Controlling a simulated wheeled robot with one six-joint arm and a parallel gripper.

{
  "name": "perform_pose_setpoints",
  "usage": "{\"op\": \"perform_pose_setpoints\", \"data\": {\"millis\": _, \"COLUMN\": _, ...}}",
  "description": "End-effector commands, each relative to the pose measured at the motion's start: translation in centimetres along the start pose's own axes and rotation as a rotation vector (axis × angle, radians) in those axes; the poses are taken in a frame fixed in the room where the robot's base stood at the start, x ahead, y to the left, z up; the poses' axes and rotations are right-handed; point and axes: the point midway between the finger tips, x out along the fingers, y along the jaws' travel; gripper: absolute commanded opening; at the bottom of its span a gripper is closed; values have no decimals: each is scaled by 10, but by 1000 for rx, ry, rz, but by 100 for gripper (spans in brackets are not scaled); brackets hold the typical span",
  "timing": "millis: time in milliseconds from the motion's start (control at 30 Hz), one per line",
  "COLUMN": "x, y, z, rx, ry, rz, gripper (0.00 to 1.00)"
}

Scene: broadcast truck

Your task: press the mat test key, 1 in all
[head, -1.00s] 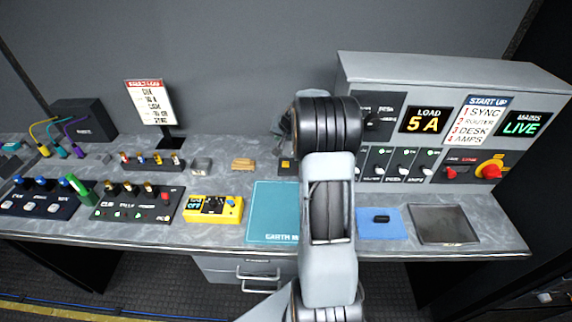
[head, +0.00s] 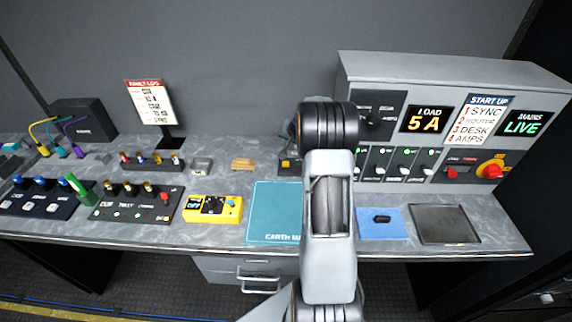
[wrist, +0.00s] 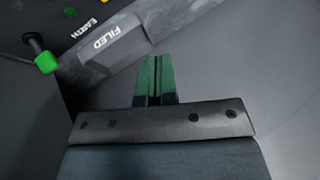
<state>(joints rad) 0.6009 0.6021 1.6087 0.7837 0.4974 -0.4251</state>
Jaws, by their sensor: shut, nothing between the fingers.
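The teal earth mat (head: 272,213) lies flat on the bench, its right part hidden behind my arm. Behind it sits a small dark box with a yellow top (head: 287,165), partly covered by my arm; I cannot tell whether this is the mat test key. My gripper's green fingers (wrist: 155,80) are shut and empty in the wrist view, over a plain grey surface. Ahead of them is a grey edge lettered EARTH and FILED (wrist: 98,38). A green-tipped dark post (wrist: 47,62) stands to their left, apart from them. In the head view my arm hides the gripper.
A yellow meter (head: 213,209) reading OFF sits left of the mat. A blue pad (head: 381,223) and a dark tray (head: 444,224) lie to the right. A grey switch cabinet (head: 450,80) stands at the back right.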

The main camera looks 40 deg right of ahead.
Motion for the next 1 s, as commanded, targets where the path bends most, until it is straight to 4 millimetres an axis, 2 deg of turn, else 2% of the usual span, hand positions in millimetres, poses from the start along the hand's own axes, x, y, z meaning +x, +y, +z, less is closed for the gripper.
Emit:
{"op": "perform_pose_setpoints", "data": {"millis": 600, "x": 58, "y": 31, "z": 32, "rx": 0, "ry": 0, "rz": 0, "gripper": 0}}
{"op": "perform_pose_setpoints", "data": {"millis": 1000, "x": 62, "y": 33, "z": 34, "rx": 0, "ry": 0, "rz": 0, "gripper": 0}}
